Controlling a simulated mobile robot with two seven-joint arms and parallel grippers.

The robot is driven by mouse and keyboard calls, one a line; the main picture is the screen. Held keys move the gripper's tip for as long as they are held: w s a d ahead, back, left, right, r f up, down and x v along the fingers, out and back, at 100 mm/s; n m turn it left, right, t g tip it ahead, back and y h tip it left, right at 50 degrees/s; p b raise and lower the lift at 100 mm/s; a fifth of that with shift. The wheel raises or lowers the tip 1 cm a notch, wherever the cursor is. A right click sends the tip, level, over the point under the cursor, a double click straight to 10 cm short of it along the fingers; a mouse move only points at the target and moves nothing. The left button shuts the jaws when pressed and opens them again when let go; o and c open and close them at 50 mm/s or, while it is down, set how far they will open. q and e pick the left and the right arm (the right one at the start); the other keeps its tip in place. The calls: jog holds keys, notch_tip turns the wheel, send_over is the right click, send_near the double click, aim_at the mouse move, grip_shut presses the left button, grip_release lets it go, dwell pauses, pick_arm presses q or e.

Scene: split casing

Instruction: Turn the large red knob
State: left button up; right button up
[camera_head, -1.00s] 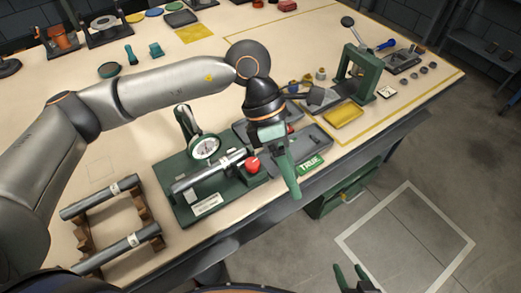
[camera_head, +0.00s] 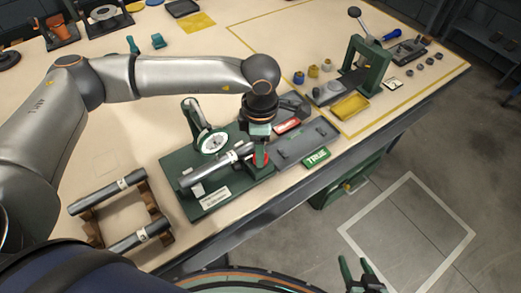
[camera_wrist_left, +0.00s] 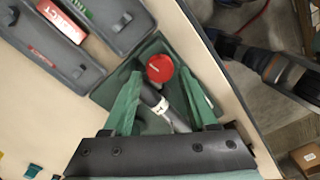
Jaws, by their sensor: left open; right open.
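The large red knob (camera_head: 260,159) sits at the right end of a green fixture (camera_head: 225,196) with a metal shaft (camera_head: 212,167) and a round dial gauge (camera_head: 212,141). In the left wrist view the knob (camera_wrist_left: 160,68) shows as a red disc between the tips of the fingers, with no clear contact. My left gripper (camera_head: 259,147) points down over the knob; its open fingers (camera_wrist_left: 161,84) straddle the shaft end in the wrist view. In the head view the gripper partly hides the knob. My right gripper (camera_head: 355,264) is open and empty, over the floor at the bottom.
Grey trays with a green TRUE label (camera_head: 316,156) and a red label (camera_head: 287,126) lie right of the fixture. A rack with two metal cylinders (camera_head: 122,220) stands to its left. A green press (camera_head: 366,65) and a yellow tray (camera_head: 350,107) are farther back.

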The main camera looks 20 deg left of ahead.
pick_arm(q)
jog(key=shift+f, duration=1.15)
grip_shut()
